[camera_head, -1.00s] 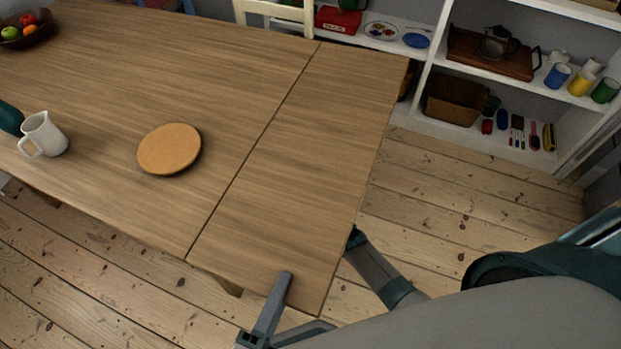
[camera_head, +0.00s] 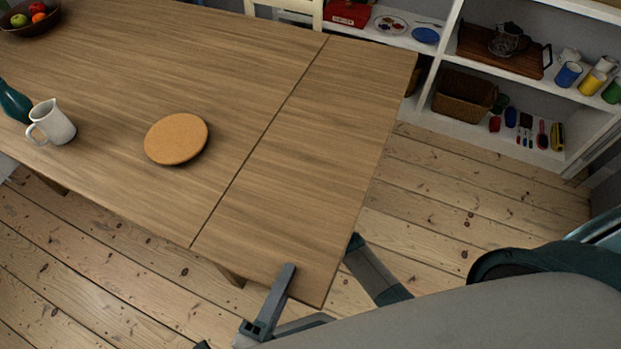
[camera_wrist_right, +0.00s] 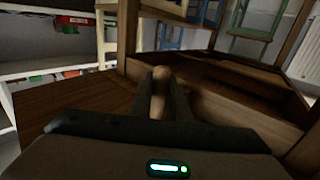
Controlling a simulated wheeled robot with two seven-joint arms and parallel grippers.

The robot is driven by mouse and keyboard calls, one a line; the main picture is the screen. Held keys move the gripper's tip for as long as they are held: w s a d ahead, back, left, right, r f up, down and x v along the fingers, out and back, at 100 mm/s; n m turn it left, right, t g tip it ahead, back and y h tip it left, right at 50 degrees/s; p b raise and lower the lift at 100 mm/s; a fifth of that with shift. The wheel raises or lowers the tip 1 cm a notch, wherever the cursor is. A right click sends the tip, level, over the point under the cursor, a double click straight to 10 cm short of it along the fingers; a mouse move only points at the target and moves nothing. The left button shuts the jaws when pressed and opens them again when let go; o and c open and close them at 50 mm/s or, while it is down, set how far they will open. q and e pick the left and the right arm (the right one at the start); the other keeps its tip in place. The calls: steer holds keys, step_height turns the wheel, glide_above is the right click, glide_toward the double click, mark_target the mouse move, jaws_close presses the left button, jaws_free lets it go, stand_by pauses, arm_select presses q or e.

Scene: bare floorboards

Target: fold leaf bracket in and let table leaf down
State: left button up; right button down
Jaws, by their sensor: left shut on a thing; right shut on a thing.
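The table leaf (camera_head: 310,150) is the right end section of the wooden table (camera_head: 150,60), level with the main top along a dark seam. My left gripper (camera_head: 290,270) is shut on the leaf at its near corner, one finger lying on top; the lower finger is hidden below. In the right wrist view, my right gripper (camera_wrist_right: 160,88) is below the table top, shut on a rounded wooden piece that looks like part of the leaf bracket (camera_wrist_right: 158,85). The rest of the bracket is hard to tell apart from the dark table frame. The head view does not show the bracket.
A cork mat (camera_head: 176,138), a white jug (camera_head: 52,122), a teal bottle (camera_head: 14,102) and a fruit bowl (camera_head: 30,20) stand on the main top; the leaf is bare. A white shelf (camera_head: 440,105) stands behind.

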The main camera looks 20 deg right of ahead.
steer(key=shift+a, duration=0.15)
steer(key=shift+s+a, duration=0.35)
steer(key=shift+a, duration=0.35)
steer(key=shift+s+a, duration=0.35)
steer(key=shift+a, duration=0.45)
steer(key=shift+s+a, duration=0.15)
steer(key=shift+a, duration=0.6)
steer(key=shift+s+a, duration=0.15)
steer(key=shift+a, duration=0.6)
steer(key=shift+a, duration=0.1)
steer(key=shift+a, duration=1.55)
steer(key=shift+a, duration=0.1)
